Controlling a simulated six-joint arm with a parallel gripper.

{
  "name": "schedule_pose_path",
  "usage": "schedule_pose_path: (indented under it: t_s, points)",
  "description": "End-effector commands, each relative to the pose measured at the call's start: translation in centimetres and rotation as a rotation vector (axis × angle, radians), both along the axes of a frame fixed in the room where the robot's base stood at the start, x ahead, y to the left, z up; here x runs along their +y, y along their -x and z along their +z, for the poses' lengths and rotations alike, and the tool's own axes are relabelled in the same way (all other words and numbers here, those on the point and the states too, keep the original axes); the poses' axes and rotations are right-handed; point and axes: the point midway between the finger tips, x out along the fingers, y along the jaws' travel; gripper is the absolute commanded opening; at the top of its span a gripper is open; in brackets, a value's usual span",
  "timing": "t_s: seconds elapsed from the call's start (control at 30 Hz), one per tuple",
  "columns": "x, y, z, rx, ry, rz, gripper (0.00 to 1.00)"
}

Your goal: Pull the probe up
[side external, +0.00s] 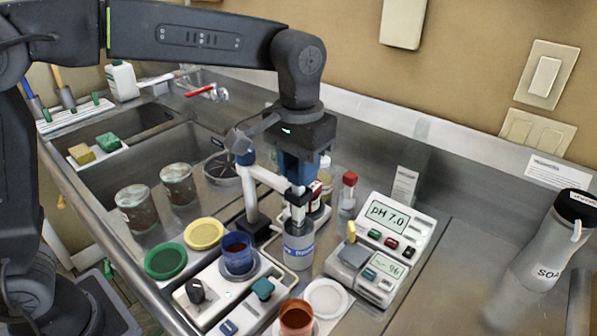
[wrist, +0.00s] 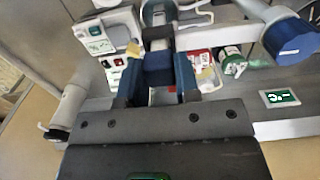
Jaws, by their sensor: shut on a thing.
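The probe (side external: 297,208) stands upright above a grey bottle with a blue label (side external: 298,250), in the white stand arm (side external: 268,180). Its lower end is hidden, so I cannot tell how deep it sits in the bottle. My gripper (side external: 298,178) comes down from above and is shut on the probe's top. In the wrist view, the dark blue probe cap (wrist: 158,68) is between the two fingers of my gripper (wrist: 157,82). The pH meter (side external: 398,222) right of the bottle reads pH 7.0.
A white stand post with a blue-grey knob (side external: 243,150) is close left of my gripper. A red-capped bottle (side external: 348,190) stands behind right. A blue cup (side external: 238,252) and a brown cup (side external: 296,318) stand in front. Sink basins with jars (side external: 133,208) lie left.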

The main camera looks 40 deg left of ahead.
Motion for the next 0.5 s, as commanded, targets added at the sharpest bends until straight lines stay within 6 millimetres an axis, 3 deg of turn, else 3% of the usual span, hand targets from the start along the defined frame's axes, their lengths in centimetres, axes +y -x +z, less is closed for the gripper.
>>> schedule_pose_path:
  t_s: [0.2, 0.5]
  points:
    - [0.0, 0.0, 4.1, -0.003, 0.003, -0.002, 0.00]
    - [0.0, 0.0, 4.9, -0.005, 0.005, -0.002, 0.00]
